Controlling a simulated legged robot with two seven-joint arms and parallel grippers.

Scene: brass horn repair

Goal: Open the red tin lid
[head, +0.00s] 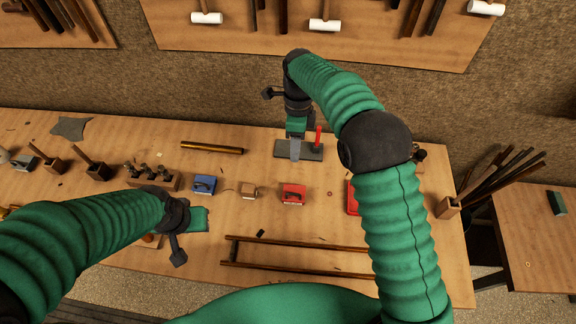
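A small red tin (293,193) with dark markings on top sits near the middle of the bench. I cannot make out the seam of its lid. A second red object (352,197) shows only its left edge beside my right forearm, which hides the rest. My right gripper (296,150) points down at a dark plate (315,154) with an upright red handle (318,137), behind the red tin and apart from it. My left gripper (204,218) is over the bench, left of and nearer than the red tin. The finger gap is not clear on either gripper.
A blue box (204,185) and a small wooden block (249,191) stand left of the red tin. A brass tube (212,148) lies behind them. A wooden-railed frame (300,243) lies in front. A holder with rods (448,207) stands at the right edge.

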